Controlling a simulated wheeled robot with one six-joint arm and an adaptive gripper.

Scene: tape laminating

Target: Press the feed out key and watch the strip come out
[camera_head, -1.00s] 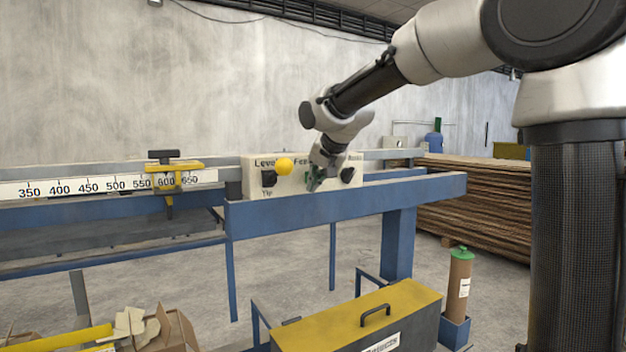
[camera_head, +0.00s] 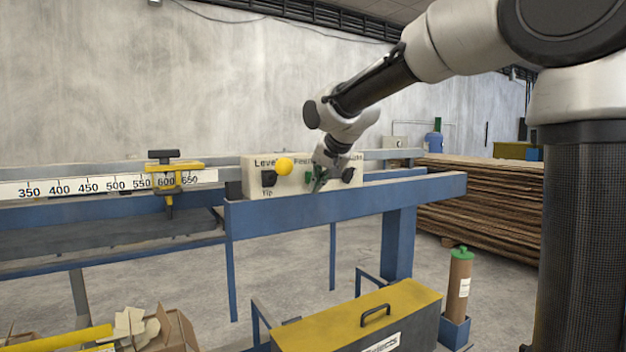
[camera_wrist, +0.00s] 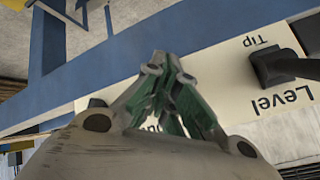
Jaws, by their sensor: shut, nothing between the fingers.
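In the wrist view the fingertips (camera_wrist: 168,60) point at the panel's edge, and the fingers cover part of the panel (camera_wrist: 222,80). The key cannot be picked out there. No strip is visible.
Another black knob (camera_head: 348,175) is right of my gripper. A ruler (camera_head: 100,185) with a yellow stop lies left. A yellow-lidded box (camera_head: 360,320) stands in front, below.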

